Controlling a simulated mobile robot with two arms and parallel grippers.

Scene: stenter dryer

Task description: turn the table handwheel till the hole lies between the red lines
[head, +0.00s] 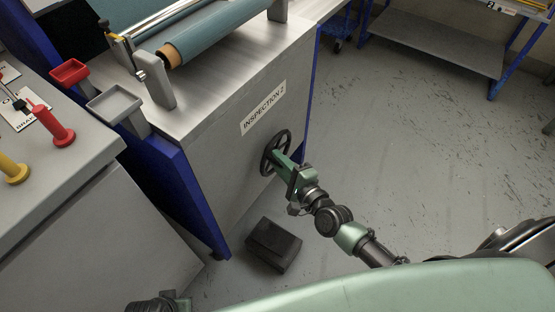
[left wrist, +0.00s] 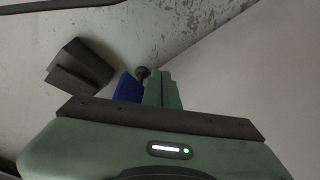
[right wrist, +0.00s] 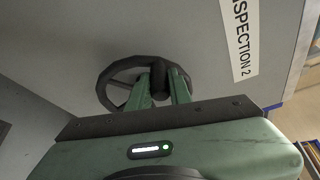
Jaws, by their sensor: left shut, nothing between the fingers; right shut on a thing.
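The dark handwheel (head: 264,158) sits on the grey side panel of the inspection table, below the "INSPECTION 2" label (head: 263,108). It also shows in the right wrist view (right wrist: 106,76). My right gripper (head: 279,162) is at the wheel, shut on its dark handle (right wrist: 160,77), with one green finger on each side. My left gripper (left wrist: 155,90) is shut and empty in the left wrist view, away from the wheel. I cannot make out the hole or the red lines in any view.
A dark block (head: 274,245) lies on the floor below the wheel and also shows in the left wrist view (left wrist: 80,67). A grey console with a red lever (head: 52,126) and a yellow knob (head: 14,167) stands at left. Floor right of the table is open.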

